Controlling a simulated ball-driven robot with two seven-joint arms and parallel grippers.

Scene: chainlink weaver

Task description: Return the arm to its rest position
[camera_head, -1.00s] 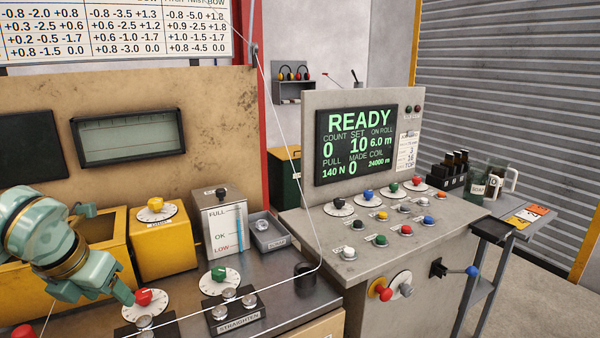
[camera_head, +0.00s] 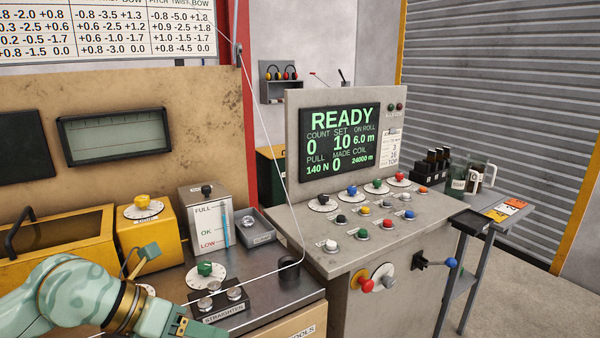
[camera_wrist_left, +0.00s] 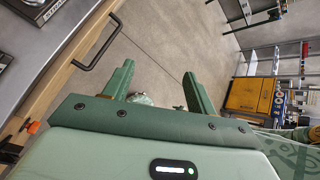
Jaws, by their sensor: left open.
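My left arm comes in at the lower left of the head view. Its gripper (camera_head: 172,290) is open and empty in front of the machine bench, left of the straighten block (camera_head: 218,303) and the green knob (camera_head: 205,269). In the left wrist view the two fingers (camera_wrist_left: 158,88) stand apart, with grey floor and a small greenish round thing (camera_wrist_left: 140,99) beyond them. My right gripper is in neither view.
A grey control console (camera_head: 385,226) with several knobs and a READY screen (camera_head: 337,143) stands to the right. A yellow box (camera_head: 148,238) is behind the arm. A thin wire runs past a black post (camera_head: 289,268). The wrist view shows a drawer handle (camera_wrist_left: 97,44).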

